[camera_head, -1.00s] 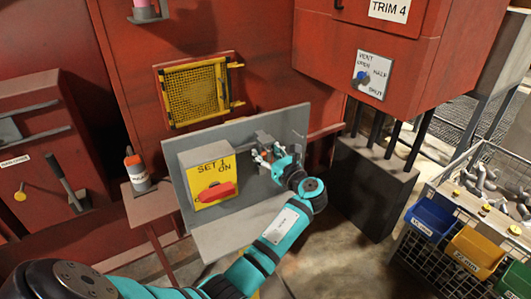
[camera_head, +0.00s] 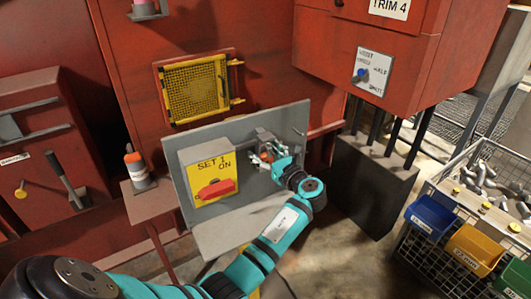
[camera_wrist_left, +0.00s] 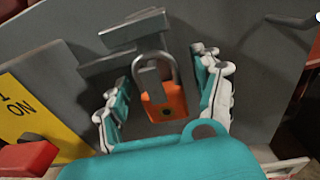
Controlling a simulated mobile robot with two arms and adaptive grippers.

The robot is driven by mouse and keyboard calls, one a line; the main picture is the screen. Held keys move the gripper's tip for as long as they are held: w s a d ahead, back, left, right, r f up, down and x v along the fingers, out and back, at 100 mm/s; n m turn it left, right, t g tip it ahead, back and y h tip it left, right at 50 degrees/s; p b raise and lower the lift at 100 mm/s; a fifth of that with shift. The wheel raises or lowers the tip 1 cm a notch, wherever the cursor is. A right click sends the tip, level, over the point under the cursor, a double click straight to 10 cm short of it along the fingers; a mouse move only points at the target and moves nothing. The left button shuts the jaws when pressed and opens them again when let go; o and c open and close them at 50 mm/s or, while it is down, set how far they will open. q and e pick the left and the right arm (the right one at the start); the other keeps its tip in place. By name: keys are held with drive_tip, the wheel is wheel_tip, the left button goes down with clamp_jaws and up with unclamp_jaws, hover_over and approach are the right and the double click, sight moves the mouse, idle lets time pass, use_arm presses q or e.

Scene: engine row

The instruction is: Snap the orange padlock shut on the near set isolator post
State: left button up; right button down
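The orange padlock (camera_wrist_left: 163,106) hangs at the grey bracket (camera_wrist_left: 135,28) on the panel in the left wrist view. Its grey shackle (camera_wrist_left: 157,54) arches upward, with a grey tab showing inside the loop. I cannot tell whether both shackle legs are seated in the body. My left gripper (camera_wrist_left: 165,100) is open, one finger on each side of the padlock, with gaps showing. In the head view the left gripper (camera_head: 268,160) is at the bracket, with the padlock (camera_head: 265,157) partly hidden. My right gripper is out of view.
A yellow SET 1 isolator box (camera_head: 212,177) with a red handle (camera_head: 216,189) is left of the gripper on the grey panel (camera_head: 295,118). A grey shelf (camera_head: 235,232) projects below. A red cabinet (camera_head: 415,65) overhangs at the right. Colored bins (camera_head: 430,217) stand at far right.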

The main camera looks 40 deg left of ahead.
use_arm(q)
drive_tip(key=v, duration=1.2)
drive_tip(key=shift+f, duration=0.1)
